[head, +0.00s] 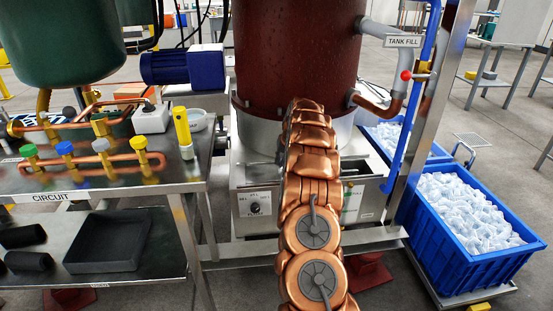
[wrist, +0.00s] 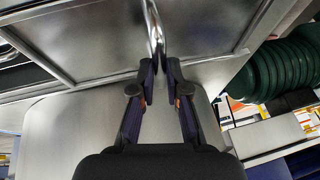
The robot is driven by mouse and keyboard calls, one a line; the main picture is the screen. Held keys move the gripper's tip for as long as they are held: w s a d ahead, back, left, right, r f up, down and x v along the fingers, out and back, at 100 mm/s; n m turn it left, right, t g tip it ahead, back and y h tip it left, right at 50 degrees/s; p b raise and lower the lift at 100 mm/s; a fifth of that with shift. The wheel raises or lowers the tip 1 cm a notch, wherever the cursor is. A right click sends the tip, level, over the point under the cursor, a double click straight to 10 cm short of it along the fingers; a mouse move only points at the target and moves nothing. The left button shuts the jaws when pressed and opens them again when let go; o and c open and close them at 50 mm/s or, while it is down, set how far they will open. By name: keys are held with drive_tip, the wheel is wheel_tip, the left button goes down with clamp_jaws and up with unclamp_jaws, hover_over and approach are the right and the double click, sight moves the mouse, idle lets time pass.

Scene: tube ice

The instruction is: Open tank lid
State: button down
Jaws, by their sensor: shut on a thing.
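In the wrist view my gripper (wrist: 160,78) is shut on a thin, shiny metal handle (wrist: 153,22), with the fingertips on either side of its lower end. The handle stands in front of a grey metal panel with a raised frame (wrist: 95,45), which looks like the tank lid. I cannot tell whether it is raised at all. In the head view the dark red tank (head: 295,50) stands on a steel base (head: 250,185). My copper-coloured arm covers part of its front, and my gripper and the lid are hidden there.
A steel bench (head: 110,180) with valves and an empty black tray (head: 107,242) stands at left. A blue crate of ice (head: 455,268) is at right, beside a blue pipe with a red knob. A "TANK FILL" sign (head: 402,42) hangs upper right. A dark green ribbed object (wrist: 275,75) is at right in the wrist view.

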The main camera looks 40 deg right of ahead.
drive_tip(key=shift+a, duration=0.15)
drive_tip(key=c, duration=1.2)
unclamp_jaws()
drive_tip(key=shift+w, duration=0.1)
drive_tip(key=shift+r, duration=0.1)
drive_tip(key=v, duration=1.2)
